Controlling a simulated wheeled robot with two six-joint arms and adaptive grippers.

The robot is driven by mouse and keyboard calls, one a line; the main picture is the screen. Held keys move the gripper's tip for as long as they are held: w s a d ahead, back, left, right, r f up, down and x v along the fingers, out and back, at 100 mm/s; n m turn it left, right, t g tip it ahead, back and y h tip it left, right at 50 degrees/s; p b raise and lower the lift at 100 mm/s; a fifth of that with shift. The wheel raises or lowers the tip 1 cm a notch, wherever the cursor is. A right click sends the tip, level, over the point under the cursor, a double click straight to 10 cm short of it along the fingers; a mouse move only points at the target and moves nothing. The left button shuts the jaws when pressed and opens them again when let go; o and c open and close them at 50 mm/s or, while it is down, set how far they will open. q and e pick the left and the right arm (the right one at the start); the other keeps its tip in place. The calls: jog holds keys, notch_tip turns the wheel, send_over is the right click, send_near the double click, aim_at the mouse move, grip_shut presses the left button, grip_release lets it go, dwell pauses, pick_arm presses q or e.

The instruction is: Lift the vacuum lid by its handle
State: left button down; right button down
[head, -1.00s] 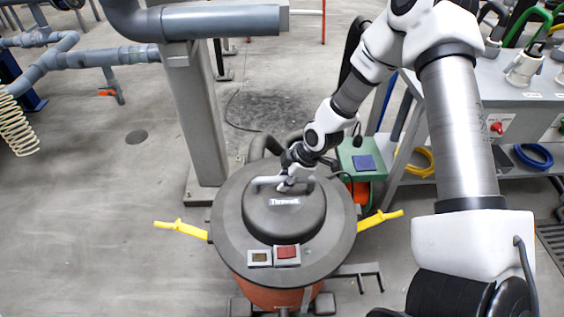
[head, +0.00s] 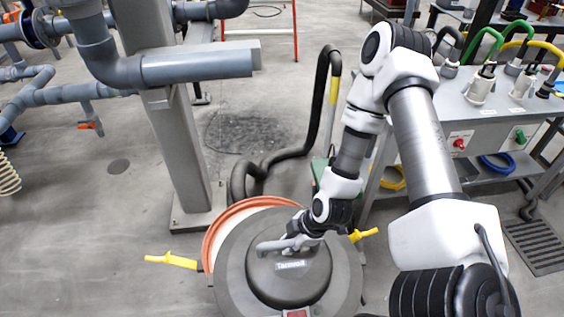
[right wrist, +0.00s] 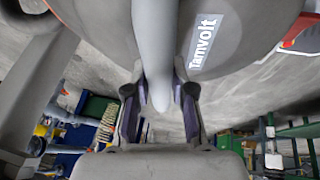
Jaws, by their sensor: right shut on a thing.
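The grey vacuum lid (head: 232,262), with its round dark dome, is raised off the vacuum drum (head: 222,218) in the head view. The drum's orange rim and pale inside show behind the lid's far left edge. My right gripper (head: 297,241) is shut on the grey lid handle (head: 268,247) on top of the dome. In the right wrist view the handle (right wrist: 154,50) runs down between the two dark fingers (right wrist: 158,92). The front of the lid is cut off by the bottom edge of the head view. My left gripper is out of view.
A grey post (head: 178,150) and thick pipe (head: 195,68) stand left of the vacuum. Yellow latches (head: 172,260) stick out at its sides. A black hose (head: 318,105) rises behind. A workbench (head: 480,125) is at the right.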

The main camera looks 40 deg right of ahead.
notch_tip(320, 180, up, 5)
jog(key=p, duration=0.5)
jog(key=shift+s+r, duration=0.1)
